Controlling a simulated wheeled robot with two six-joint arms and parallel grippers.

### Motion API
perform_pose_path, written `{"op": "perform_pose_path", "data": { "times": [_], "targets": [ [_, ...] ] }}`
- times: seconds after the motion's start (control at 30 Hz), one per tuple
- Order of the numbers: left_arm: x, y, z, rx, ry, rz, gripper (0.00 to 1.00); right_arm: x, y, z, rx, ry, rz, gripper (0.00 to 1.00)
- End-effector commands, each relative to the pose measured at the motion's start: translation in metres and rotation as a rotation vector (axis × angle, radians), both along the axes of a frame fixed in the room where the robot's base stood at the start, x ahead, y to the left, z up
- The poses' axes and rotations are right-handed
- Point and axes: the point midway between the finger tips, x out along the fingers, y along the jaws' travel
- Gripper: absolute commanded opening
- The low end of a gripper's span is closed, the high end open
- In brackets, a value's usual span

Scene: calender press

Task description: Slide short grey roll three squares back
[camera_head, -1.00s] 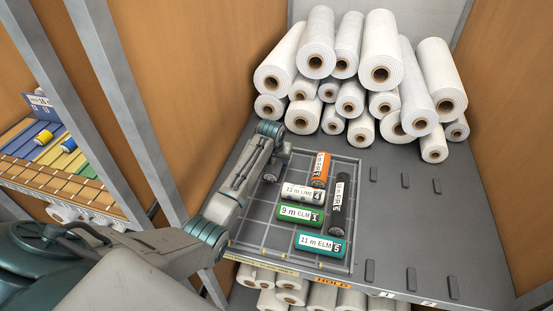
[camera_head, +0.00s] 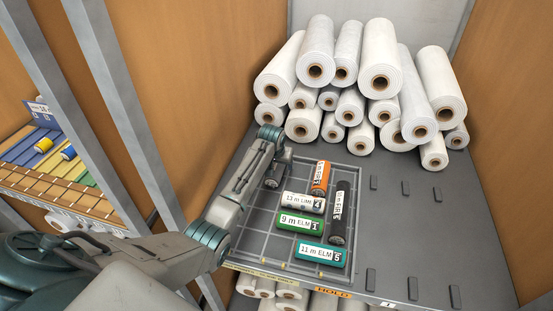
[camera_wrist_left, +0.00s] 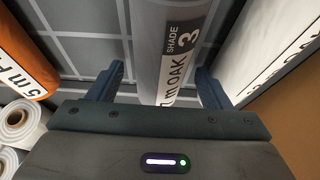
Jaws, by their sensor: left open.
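The grey roll (camera_wrist_left: 150,45), labelled OAK with shade 3, lies between my left gripper's two fingers in the left wrist view. The left gripper (camera_wrist_left: 157,87) is open, with a finger on each side of the roll; whether either finger touches it I cannot tell. In the head view the left gripper (camera_head: 272,180) is low over the left part of the gridded tray (camera_head: 262,236), and it hides the grey roll there. My right gripper is not in view.
An orange roll (camera_head: 320,178) lies right of the gripper, near a white roll (camera_head: 303,203), green roll (camera_head: 300,223), black roll (camera_head: 339,212) and teal roll (camera_head: 320,254). Another white roll (camera_wrist_left: 270,50) is close beside the grey one. Large white rolls (camera_head: 380,75) are stacked behind.

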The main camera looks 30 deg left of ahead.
Motion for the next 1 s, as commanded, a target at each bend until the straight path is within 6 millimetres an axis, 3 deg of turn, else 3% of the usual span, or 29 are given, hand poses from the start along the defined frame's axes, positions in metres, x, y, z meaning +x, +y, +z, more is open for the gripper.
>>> {"op": "perform_pose_path", "data": {
  "times": [0.6, 1.0],
  "targets": [
    [-0.035, -0.008, 0.086, 0.001, -0.004, 0.0, 0.72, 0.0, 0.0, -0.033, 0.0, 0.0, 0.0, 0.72],
    [-0.039, -0.009, 0.096, 0.0, -0.001, 0.0, 0.72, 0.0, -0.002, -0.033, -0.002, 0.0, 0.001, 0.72]
  ]
}}
